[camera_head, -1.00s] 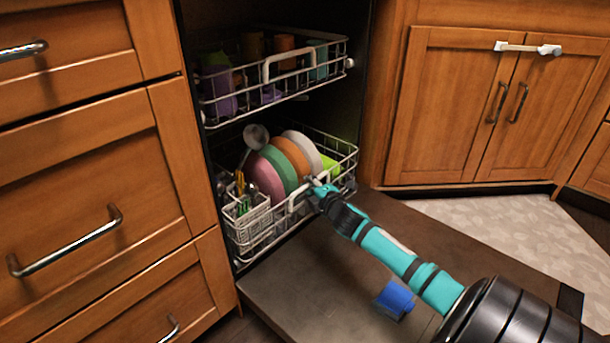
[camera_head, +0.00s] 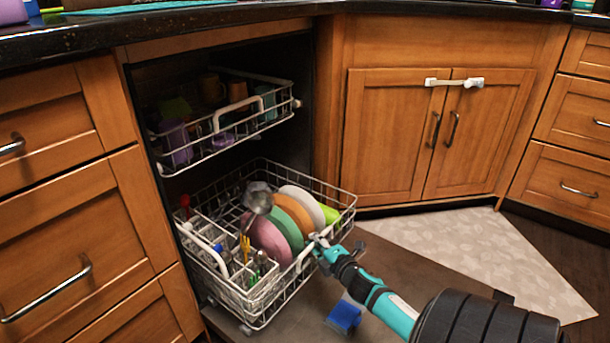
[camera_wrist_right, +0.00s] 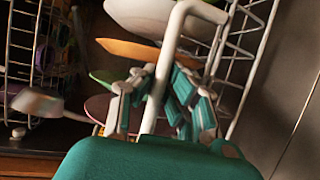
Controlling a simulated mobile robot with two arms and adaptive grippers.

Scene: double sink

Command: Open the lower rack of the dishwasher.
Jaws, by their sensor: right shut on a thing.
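The lower rack (camera_head: 310,180) of the dishwasher is a white wire basket, pulled out over the lowered door (camera_head: 292,318). It holds pink, green, orange and white plates, a ladle (camera_head: 258,197) and a cutlery basket (camera_head: 255,285). My right gripper (camera_head: 318,243) is at the rack's front side, shut on its white handle. In the right wrist view the handle (camera_wrist_right: 172,50) runs between the fingers of the gripper (camera_wrist_right: 160,105), with the plates just behind. My left gripper is not in view.
The upper rack (camera_head: 272,122), with cups, sits inside the dishwasher above. A small blue object (camera_head: 345,316) shows over the door beneath my right arm. Wooden drawers (camera_head: 75,215) flank the left; cabinet doors (camera_head: 385,140) stand at the right. A pale mat (camera_head: 480,245) covers floor there.

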